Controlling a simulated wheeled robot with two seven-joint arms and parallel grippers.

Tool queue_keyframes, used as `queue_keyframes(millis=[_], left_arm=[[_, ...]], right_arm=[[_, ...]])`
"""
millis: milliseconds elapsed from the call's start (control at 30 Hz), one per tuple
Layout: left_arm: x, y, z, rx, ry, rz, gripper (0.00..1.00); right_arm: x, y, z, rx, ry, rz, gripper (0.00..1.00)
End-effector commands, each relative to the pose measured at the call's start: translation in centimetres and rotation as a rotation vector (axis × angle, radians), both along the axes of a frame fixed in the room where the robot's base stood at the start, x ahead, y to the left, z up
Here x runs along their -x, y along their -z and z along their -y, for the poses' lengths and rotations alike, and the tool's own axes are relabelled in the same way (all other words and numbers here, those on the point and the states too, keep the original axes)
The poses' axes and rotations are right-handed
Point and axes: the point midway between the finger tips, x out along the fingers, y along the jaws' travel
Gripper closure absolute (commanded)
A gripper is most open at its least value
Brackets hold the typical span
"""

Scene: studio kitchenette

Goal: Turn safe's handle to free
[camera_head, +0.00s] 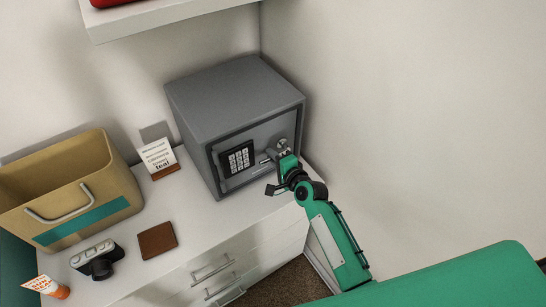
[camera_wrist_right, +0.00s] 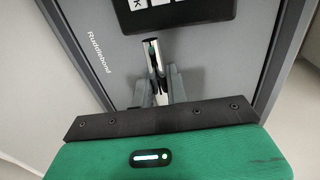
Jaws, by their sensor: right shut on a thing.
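The grey safe (camera_head: 230,105) stands on the white counter in the corner, its door closed with a black keypad (camera_head: 238,159) on it. My right gripper (camera_head: 276,167) is at the front of the door, right of the keypad. In the right wrist view the gripper fingers (camera_wrist_right: 158,92) are shut on the safe's handle (camera_wrist_right: 152,56), a silver bar with a dark strip that sticks out between them. The handle's pivot is hidden. My left gripper is not in view.
A wall is close on the right.

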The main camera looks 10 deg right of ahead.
Motion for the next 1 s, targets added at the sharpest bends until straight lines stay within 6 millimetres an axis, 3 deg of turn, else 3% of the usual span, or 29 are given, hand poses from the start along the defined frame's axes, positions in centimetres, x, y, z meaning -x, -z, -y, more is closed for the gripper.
queue_keyframes(millis=[300, 333, 400, 767, 1000], left_arm=[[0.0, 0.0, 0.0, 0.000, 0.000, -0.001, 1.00], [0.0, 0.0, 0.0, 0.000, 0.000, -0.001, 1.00], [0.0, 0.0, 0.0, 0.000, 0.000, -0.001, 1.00], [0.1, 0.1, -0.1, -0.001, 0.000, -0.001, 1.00], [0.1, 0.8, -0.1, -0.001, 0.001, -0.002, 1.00]], right_arm=[[-0.1, -0.2, 0.1, -0.004, 0.002, 0.003, 1.00], [-0.1, -0.2, 0.1, -0.003, 0.002, 0.003, 0.79], [-0.1, -0.2, 0.1, -0.003, 0.001, 0.003, 0.67], [0.3, -0.1, 0.1, -0.002, 0.000, 0.002, 0.67], [3.3, -0.5, 1.2, 0.000, 0.001, 0.001, 0.67]])
